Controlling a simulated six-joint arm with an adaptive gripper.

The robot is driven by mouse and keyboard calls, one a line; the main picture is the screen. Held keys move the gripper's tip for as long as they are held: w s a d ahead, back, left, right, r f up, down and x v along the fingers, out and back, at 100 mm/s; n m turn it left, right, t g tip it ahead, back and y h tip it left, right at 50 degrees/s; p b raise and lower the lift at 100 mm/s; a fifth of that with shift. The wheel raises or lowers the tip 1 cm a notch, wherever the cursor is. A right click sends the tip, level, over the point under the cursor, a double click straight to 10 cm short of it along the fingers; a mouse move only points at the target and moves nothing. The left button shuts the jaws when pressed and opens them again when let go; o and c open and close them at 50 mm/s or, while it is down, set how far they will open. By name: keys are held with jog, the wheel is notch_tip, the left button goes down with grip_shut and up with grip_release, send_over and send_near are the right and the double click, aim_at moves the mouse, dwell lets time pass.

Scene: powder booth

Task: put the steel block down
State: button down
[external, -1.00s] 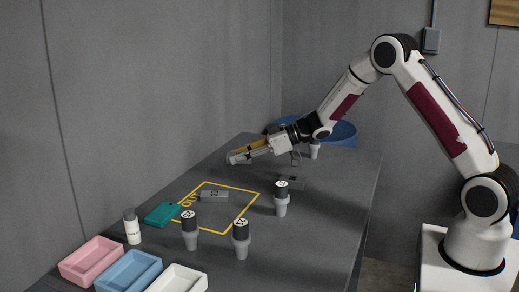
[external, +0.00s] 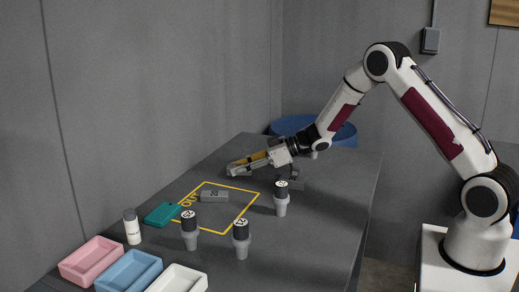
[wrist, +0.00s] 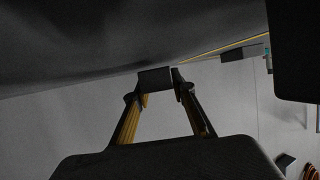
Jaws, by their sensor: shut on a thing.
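My gripper (external: 246,165) reaches out low over the far left part of the dark table, beyond the yellow outline. It is shut on a steel block (wrist: 155,79), which sits between the two fingertips in the wrist view. In the external view the held block is small and partly covered by the fingers, close to the tabletop; I cannot tell whether it touches. Another grey block (external: 214,196) with a dark mark lies inside the yellow outline (external: 245,208). A further dark grey block (external: 292,184) lies on the table to the right, below my wrist.
Three grey cups with dark numbered tops (external: 282,199) stand right of and in front of the outline. A teal box (external: 163,214), a white bottle (external: 132,227) and pink (external: 91,260), blue and white trays are at the near left. A blue round tub (external: 345,134) is behind the table.

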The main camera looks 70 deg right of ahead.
jog(key=shift+f, duration=0.15)
jog(key=shift+s+f, duration=0.15)
jog(key=shift+f, duration=0.2)
jog(key=c, duration=1.7)
grip_release()
jog(key=shift+a+f, duration=0.1)
jog(key=shift+r, duration=0.6)
jog(key=v, duration=1.2)
jog(key=shift+r, duration=0.25)
jog(key=shift+w+r, duration=0.1)
jog(key=shift+w, duration=0.1)
